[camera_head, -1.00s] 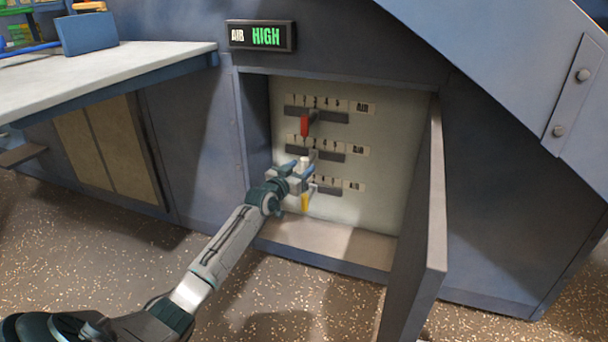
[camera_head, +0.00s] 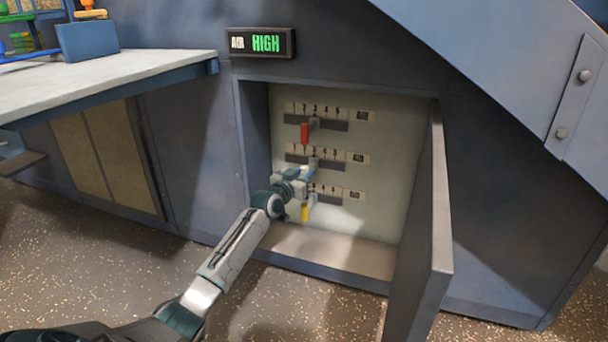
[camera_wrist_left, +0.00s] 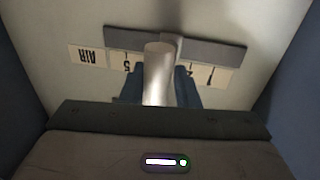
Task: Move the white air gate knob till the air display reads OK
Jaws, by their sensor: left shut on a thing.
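The air display (camera_head: 260,43) reads "AIR HIGH" in the head view, above the open cabinet. The white air gate knob (camera_wrist_left: 157,75) stands between the fingers of my left gripper (camera_wrist_left: 160,88) in the left wrist view, and they are shut on it. In the head view my left gripper (camera_head: 307,174) covers this knob at the middle slotted scale (camera_head: 330,164). The knob's stem is near the middle of the scale; the gripper and knob hide part of the numbers. My right gripper is not in view.
A red knob (camera_head: 304,133) sits on the upper scale and a yellow knob (camera_head: 304,212) on the lower one, just below my gripper. The cabinet door (camera_head: 422,230) stands open at the right. The cabinet's left wall (camera_head: 255,130) is close to my forearm.

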